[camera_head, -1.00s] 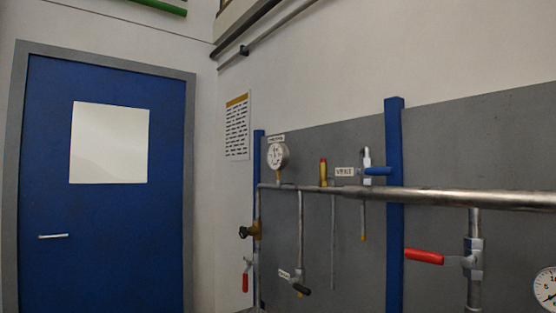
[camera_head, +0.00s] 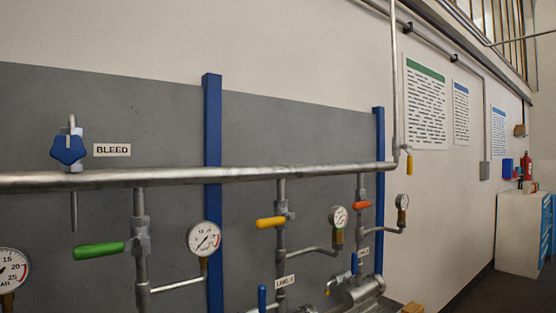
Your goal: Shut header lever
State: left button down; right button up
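A long steel header pipe (camera_head: 250,174) runs across the panel. Below it, a green lever (camera_head: 99,250) sticks out level to the left from a vertical branch. A yellow lever (camera_head: 270,222) and an orange lever (camera_head: 362,206) also lie level on branches further right. Above the pipe is a blue handle (camera_head: 69,149) beside a BLEED label (camera_head: 112,150). Upright blue levers (camera_head: 262,298) show low down. A yellow handle (camera_head: 410,164) hangs down near the pipe's right end. I see no label naming a header lever. Neither gripper is in view.
Gauges (camera_head: 204,238) sit on side branches. Blue posts (camera_head: 213,190) stand against the grey panel (camera_head: 300,140). Further right are wall posters (camera_head: 426,106), a white cabinet (camera_head: 518,233) with a red extinguisher (camera_head: 526,167) near it, and some open floor.

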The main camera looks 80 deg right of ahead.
aim_at(409, 159)
jog(key=z, duration=3.2)
